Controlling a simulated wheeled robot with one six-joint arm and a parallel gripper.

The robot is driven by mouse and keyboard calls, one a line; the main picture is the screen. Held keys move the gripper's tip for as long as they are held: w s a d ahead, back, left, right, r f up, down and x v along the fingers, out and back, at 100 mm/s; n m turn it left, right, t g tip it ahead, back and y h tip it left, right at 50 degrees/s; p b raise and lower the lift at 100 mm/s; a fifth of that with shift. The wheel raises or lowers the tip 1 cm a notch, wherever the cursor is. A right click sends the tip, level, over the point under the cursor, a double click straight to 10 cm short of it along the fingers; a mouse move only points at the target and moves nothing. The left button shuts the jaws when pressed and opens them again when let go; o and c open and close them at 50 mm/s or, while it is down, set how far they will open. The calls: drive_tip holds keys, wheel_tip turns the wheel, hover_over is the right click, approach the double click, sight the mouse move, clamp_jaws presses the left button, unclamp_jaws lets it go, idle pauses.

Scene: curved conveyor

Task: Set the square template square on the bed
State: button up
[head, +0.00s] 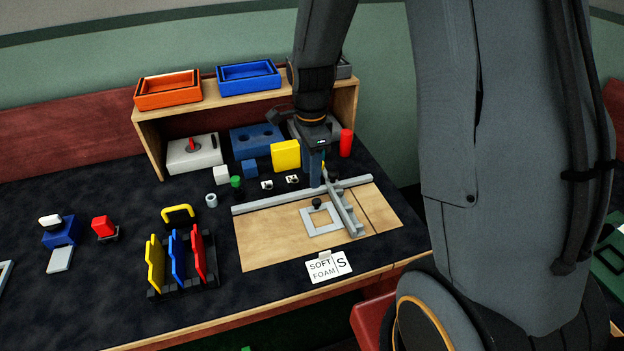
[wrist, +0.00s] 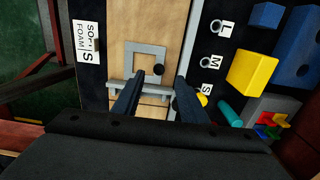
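The square template (head: 308,228) is a light grey square frame with a black knob. It lies flat on the wooden bed (head: 265,250), beside the grey crossbar (head: 345,210) and in front of the long grey rail (head: 270,204). In the wrist view the template (wrist: 128,55) and its knob (wrist: 158,69) show just beyond my fingertips. Its sides look roughly parallel to the bars; I cannot tell whether it touches them. My gripper (head: 316,184) points down near the rail, behind the template. Its two fingers (wrist: 160,78) are apart with nothing held between them.
A card reading SOFT FOAM S (head: 330,266) lies at the bed's front edge. Yellow, blue and red pieces stand in a black rack (head: 183,284) to the left. A yellow block (head: 286,155) and a red cylinder (head: 346,142) stand behind the bed, before the wooden shelf (head: 148,135).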

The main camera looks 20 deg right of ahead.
drive_tip(key=s+r+n, duration=0.3)
drive_tip(key=s+n, duration=0.4)
drive_tip(key=n, duration=0.2)
drive_tip(key=s+r+n+t, duration=0.1)
drive_tip(key=s+r+n, duration=0.2)
drive_tip(key=s+n, duration=0.4)
drive_tip(key=shift+r+n, duration=0.2)
drive_tip(key=shift+n, duration=0.8)
